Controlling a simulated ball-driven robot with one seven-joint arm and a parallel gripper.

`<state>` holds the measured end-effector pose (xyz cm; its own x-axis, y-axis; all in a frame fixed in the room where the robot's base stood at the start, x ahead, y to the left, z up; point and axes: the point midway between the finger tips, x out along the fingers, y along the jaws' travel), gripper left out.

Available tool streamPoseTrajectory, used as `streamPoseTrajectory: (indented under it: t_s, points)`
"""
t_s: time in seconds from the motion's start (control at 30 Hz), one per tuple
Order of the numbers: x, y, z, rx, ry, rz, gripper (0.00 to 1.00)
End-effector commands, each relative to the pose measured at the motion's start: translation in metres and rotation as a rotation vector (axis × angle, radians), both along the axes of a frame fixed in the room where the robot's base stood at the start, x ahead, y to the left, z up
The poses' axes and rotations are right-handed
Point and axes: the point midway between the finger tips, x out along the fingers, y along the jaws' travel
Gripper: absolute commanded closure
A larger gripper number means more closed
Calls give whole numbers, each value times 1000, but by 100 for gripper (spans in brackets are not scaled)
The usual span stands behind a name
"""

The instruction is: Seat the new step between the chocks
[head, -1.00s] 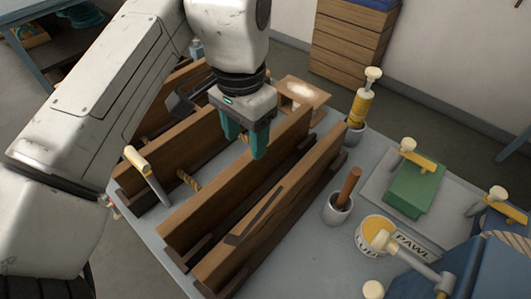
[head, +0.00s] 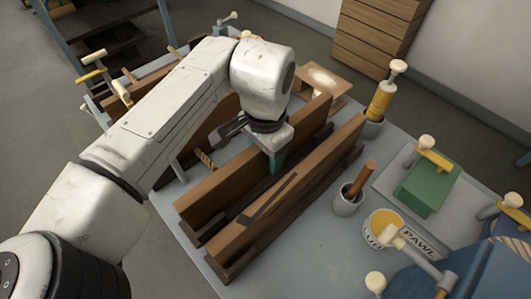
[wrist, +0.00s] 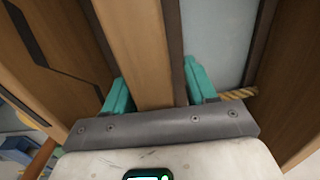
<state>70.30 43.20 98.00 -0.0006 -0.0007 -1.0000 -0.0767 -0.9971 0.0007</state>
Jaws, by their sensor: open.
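Long brown wooden boards stand on edge side by side on the grey bench in the head view. My gripper (head: 276,160) is over the middle board (head: 225,188), with a teal finger visible on its near side. In the wrist view, my open fingers (wrist: 160,90) stand on either side of that board's top edge (wrist: 138,45), with visible gaps. The near board (head: 235,235), with a dark strip along it, is parallel and to the right. A rope piece (head: 204,160) shows left of the middle board. I cannot tell which piece is the new step or which are the chocks.
Right of the boards are a grey cup (head: 346,200) with a brown handle, a yellow-topped tin (head: 383,224), a yellow tool in a cup (head: 381,97) and a green block (head: 425,185). A pale-topped wooden piece (head: 322,82) lies behind. My arm hides part of the left side.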

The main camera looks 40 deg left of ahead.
Motion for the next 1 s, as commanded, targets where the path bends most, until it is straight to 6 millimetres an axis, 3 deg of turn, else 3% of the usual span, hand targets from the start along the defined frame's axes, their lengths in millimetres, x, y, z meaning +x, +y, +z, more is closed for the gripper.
streamPoseTrajectory:
  t_s: [0.2, 0.77, 1.0]
  points:
    - [0, 0, -1, 0, 0, 0, 45]
    - [0, 0, 0, 0, 0, -1, 98]
    - [0, 0, 0, 0, 0, -1, 100]
